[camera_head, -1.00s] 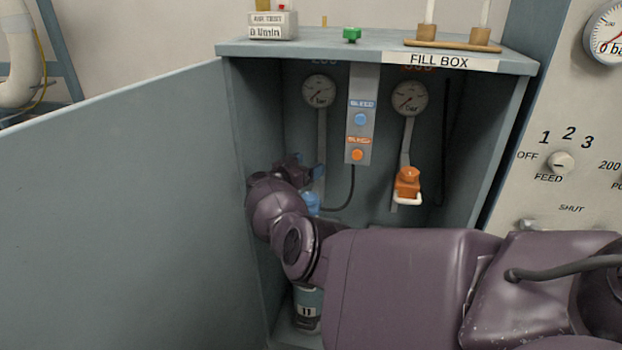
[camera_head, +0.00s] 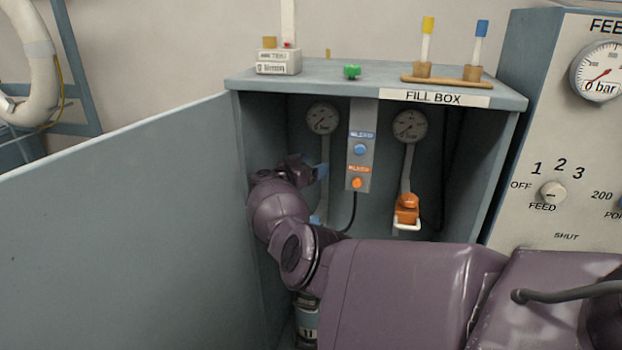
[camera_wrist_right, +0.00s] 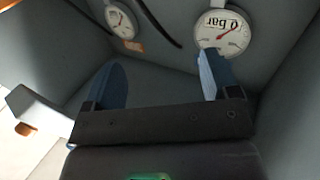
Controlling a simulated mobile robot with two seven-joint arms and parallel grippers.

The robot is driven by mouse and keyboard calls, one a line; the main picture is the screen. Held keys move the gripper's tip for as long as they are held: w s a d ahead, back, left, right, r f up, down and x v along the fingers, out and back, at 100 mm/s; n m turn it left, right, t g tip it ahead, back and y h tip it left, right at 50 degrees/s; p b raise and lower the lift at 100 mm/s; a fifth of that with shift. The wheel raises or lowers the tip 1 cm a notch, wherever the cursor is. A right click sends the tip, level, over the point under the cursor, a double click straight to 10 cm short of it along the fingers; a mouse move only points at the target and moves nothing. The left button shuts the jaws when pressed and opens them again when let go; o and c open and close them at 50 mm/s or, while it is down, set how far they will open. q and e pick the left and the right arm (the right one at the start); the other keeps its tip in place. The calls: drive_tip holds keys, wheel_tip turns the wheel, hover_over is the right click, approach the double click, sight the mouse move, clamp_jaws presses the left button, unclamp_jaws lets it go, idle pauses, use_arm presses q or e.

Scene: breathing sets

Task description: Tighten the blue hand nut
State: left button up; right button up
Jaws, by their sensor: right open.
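The blue hand nut (camera_head: 316,219) is a small blue piece low under the left gauge in the fill box, in the head view. My right arm hides most of it. My right gripper (camera_head: 318,172) is inside the box, above the nut and in front of the left gauge's stem. In the right wrist view its two blue fingers stand wide apart, with nothing between them (camera_wrist_right: 160,78). The nut cannot be made out in the wrist view. My left gripper is not in view.
The fill box (camera_head: 300,76) has its door (camera_head: 120,220) open to the left. Inside are the left gauge (camera_head: 322,117), the right gauge (camera_head: 409,126), the bleed panel (camera_head: 361,125) and an orange fitting (camera_head: 407,208). A control panel (camera_head: 560,140) stands at right.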

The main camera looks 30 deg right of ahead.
drive_tip(key=s+d+m+t+h+b, duration=0.1)
drive_tip(key=s+d+t+h+b, duration=0.15)
drive_tip(key=d, duration=0.85)
drive_tip(key=n+t+y+b, duration=0.5)
drive_tip(key=n+t+y, duration=0.7)
drive_tip(key=n+y, duration=0.95)
approach(315, 221)
drive_tip(key=w+b, duration=0.1)
drive_tip(key=w, duration=0.1)
drive_tip(key=w+m+y+b, duration=0.1)
drive_tip(key=w, duration=0.2)
drive_tip(key=w+f+m+y, duration=0.1)
drive_tip(key=w, duration=0.2)
drive_tip(key=shift+w+a+f+m+b, duration=0.15)
drive_tip(key=shift+w+m+b, duration=0.1)
drive_tip(key=shift+b, duration=0.15)
drive_tip(key=shift+w+a, duration=0.15)
drive_tip(key=shift+w, duration=0.6)
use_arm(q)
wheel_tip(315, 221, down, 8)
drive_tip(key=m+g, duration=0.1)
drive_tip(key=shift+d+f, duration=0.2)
use_arm(e)
drive_tip(key=shift+r, duration=0.25)
